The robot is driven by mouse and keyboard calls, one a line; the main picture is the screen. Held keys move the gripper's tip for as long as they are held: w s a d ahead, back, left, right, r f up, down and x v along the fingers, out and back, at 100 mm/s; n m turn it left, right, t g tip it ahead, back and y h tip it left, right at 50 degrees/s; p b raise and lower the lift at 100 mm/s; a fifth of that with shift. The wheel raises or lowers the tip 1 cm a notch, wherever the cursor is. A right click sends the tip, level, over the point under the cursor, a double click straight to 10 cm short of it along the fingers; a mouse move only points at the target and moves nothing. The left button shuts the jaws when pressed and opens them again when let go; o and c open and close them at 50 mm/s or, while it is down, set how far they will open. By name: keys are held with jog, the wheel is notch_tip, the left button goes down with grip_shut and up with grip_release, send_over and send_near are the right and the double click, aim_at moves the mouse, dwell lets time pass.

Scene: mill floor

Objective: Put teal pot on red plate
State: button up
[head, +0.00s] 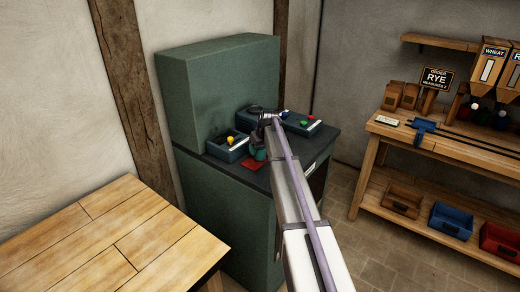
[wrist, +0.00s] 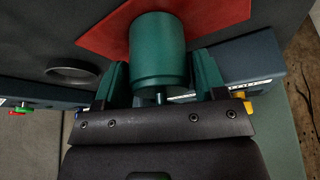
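The teal pot (wrist: 160,48) is between the two green fingers of my gripper (wrist: 160,88) in the wrist view, with a finger against each side. A small knob on the pot points toward the gripper's body. The red plate (wrist: 105,32) lies flat on the dark counter behind the pot. In the head view the pot (head: 259,153) shows at the red plate (head: 251,166), below my gripper (head: 263,132). The pot hides part of the plate. I cannot tell whether the pot's base touches it.
A blue tray (head: 224,152) with a yellow item stands left of the plate, and another blue tray (head: 304,124) with colored items stands to the right. A dark ring (wrist: 72,70) lies beside the plate. A green cabinet back (head: 215,85) rises behind the counter.

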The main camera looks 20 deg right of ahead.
jog(key=shift+o, duration=1.3)
jog(key=shift+r, duration=0.1)
jog(key=p+v, duration=1.2)
jog(key=s+a+g, duration=0.1)
jog(key=s+a, duration=0.7)
jog(key=s, duration=0.3)
jog(key=s+a+f+g+b, duration=0.1)
jog(key=s+a+g, duration=0.1)
jog(key=s+a, duration=0.6)
jog(key=s+a+f+m+g, duration=0.1)
jog(key=s+a, duration=0.8)
jog(key=s, duration=0.6)
jog(key=shift+s+f+g+b, duration=0.15)
jog(key=shift+s+g+b, duration=0.15)
jog(key=shift+b, duration=0.1)
